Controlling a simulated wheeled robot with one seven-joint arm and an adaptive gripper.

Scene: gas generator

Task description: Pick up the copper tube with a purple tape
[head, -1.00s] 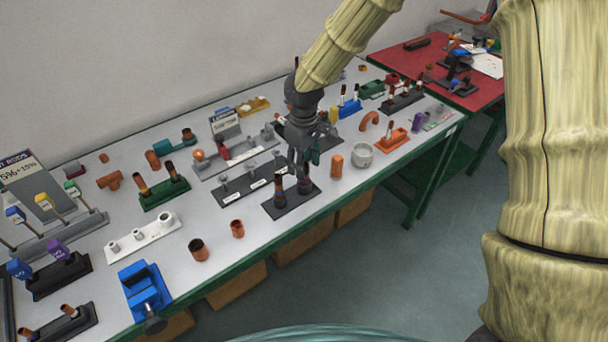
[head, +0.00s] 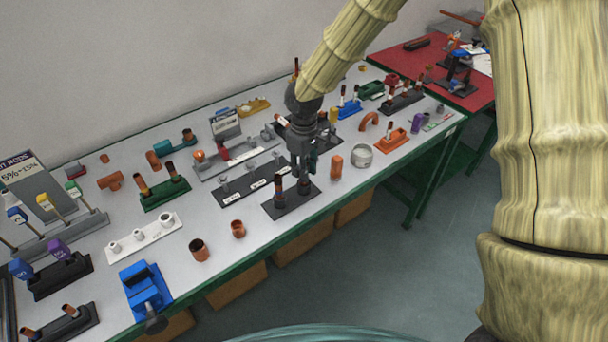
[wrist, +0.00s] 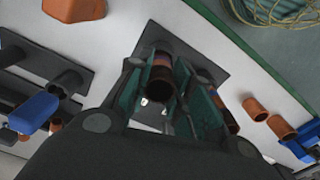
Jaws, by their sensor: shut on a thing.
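A copper tube (wrist: 160,82) with a dark open end and a purplish-blue band stands between my fingers in the wrist view. My gripper (wrist: 165,92) is shut on it, with green-padded fingers on either side. In the head view my gripper (head: 304,172) is low over the right post of a small black stand (head: 283,207). The tube there is mostly hidden by the fingers. A second dark, copper-topped tube (head: 279,190) stands on the left post of the same stand. It is partly hidden behind a finger in the wrist view (wrist: 231,121).
An orange-brown copper piece (head: 336,167) and a grey ring (head: 362,156) stand right of the stand. Two short copper fittings (head: 238,229) and a blue vise (head: 146,290) are to the left. A grey labelled rack (head: 252,186) lies close behind.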

